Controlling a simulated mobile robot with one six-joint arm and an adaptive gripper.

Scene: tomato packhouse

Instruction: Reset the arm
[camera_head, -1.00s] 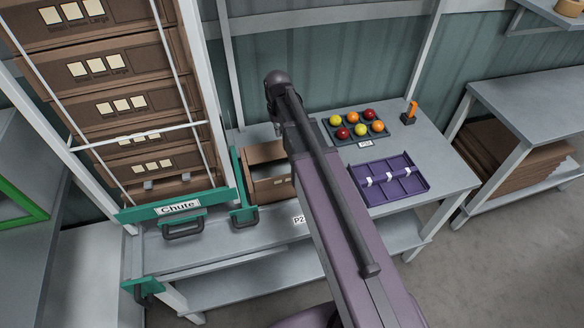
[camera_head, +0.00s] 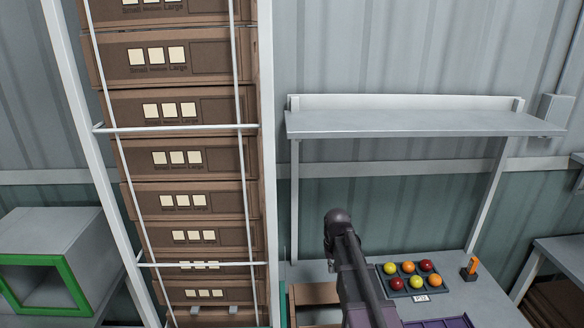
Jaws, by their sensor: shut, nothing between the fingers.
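My arm (camera_head: 358,275) rises from the bottom edge in front of the workbench, its dark rounded upper end standing before the wall below the shelf. My gripper's fingers do not show. Behind and beside the arm are a dark tray (camera_head: 384,273) of red, yellow and orange tomatoes and an open brown box (camera_head: 301,294), partly hidden and cut by the frame. A purple divided tray (camera_head: 458,322) shows only its far edge at the bottom.
A tall stack of brown boxes (camera_head: 215,105) stands in a white frame at the left. An empty grey shelf (camera_head: 410,123) hangs over the bench. An orange-and-black tool (camera_head: 470,268) stands right of the tomatoes. A green-rimmed grey box (camera_head: 72,262) is far left.

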